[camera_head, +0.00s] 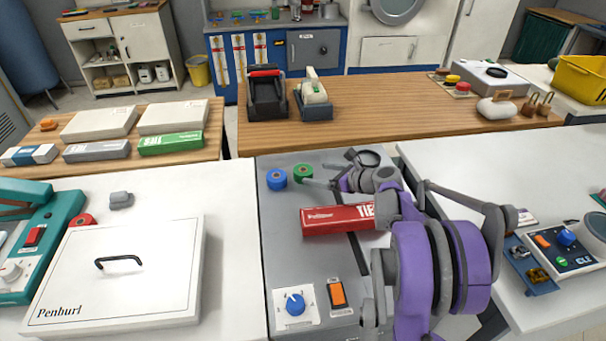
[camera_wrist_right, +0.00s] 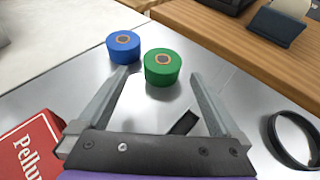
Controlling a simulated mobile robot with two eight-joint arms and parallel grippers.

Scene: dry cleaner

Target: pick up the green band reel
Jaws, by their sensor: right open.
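The green band reel (camera_head: 303,173) stands on the grey metal top, just right of the blue reel (camera_head: 277,179). In the right wrist view the green reel (camera_wrist_right: 162,67) is near the fingertip ends, roughly centred between the two fingers. My right gripper (camera_wrist_right: 158,78) is open and empty, its fingers pointing toward the green reel. In the head view my purple right arm comes in from the right, and my right gripper (camera_head: 325,177) is just right of the reel. Whether a finger touches the reel cannot be told. My left gripper is out of view.
A red box (camera_head: 338,219) lies near my right arm, close below the gripper. A black ring (camera_wrist_right: 294,139) lies to the right in the wrist view. A blue knob (camera_head: 295,304) and orange switch (camera_head: 338,294) are on the front of the grey top.

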